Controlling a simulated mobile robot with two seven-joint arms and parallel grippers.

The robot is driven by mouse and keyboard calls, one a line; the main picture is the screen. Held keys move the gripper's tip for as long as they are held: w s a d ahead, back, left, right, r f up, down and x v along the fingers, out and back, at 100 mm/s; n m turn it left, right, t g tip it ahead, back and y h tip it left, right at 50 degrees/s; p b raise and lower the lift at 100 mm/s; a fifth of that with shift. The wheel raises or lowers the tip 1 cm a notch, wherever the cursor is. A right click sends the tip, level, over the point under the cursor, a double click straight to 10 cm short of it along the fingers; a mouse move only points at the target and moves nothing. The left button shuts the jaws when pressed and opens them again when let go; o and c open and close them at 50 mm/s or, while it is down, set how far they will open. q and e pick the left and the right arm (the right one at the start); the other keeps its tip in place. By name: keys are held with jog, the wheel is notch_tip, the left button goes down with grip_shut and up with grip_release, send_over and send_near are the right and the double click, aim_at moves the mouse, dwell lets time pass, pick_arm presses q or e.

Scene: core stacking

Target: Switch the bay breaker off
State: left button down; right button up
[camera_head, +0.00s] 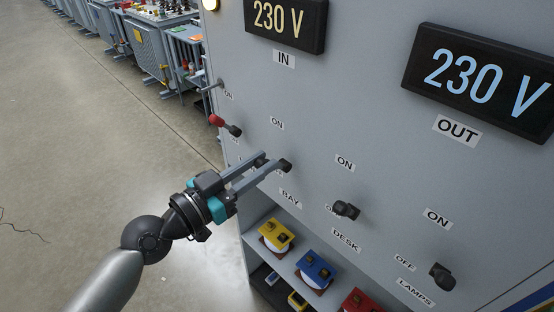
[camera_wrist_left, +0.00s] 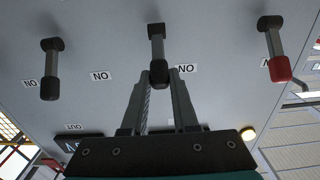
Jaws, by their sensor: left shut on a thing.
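The bay breaker is a lever (camera_head: 286,166) on the grey panel, above the BAY label (camera_head: 290,198) and below an ON label (camera_head: 277,123). Its OFF label is mostly hidden behind my gripper. My left gripper (camera_head: 268,160) reaches in from the left with its fingers at this lever. In the left wrist view, the two fingertips (camera_wrist_left: 159,76) close on either side of the lever's black knob (camera_wrist_left: 158,73), below its dark pivot. The exact lever angle is hard to tell. My right gripper is not seen.
A red-tipped lever (camera_head: 217,120) sits to the left. The desk lever (camera_head: 346,210) and lamps lever (camera_head: 442,277) sit to the right. Two displays read 230 V. Below is a shelf with yellow, blue (camera_head: 315,268) and red units. Open floor lies left.

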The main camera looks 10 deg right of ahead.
pick_arm(q)
jog(key=shift+s+f, duration=0.1)
jog(key=shift+f, duration=0.15)
jog(key=shift+s+a+f+b, duration=0.15)
jog(key=shift+a+f+b, duration=0.05)
jog(key=shift+f+b, duration=0.35)
jog(key=shift+s+a+f+b, duration=0.1)
jog(key=shift+a+f+b, duration=0.1)
jog(key=shift+f+b, duration=0.35)
jog(key=shift+r, duration=0.15)
jog(key=shift+s+a+f+b, duration=0.15)
jog(key=shift+f+b, duration=1)
jog(key=shift+b, duration=0.3)
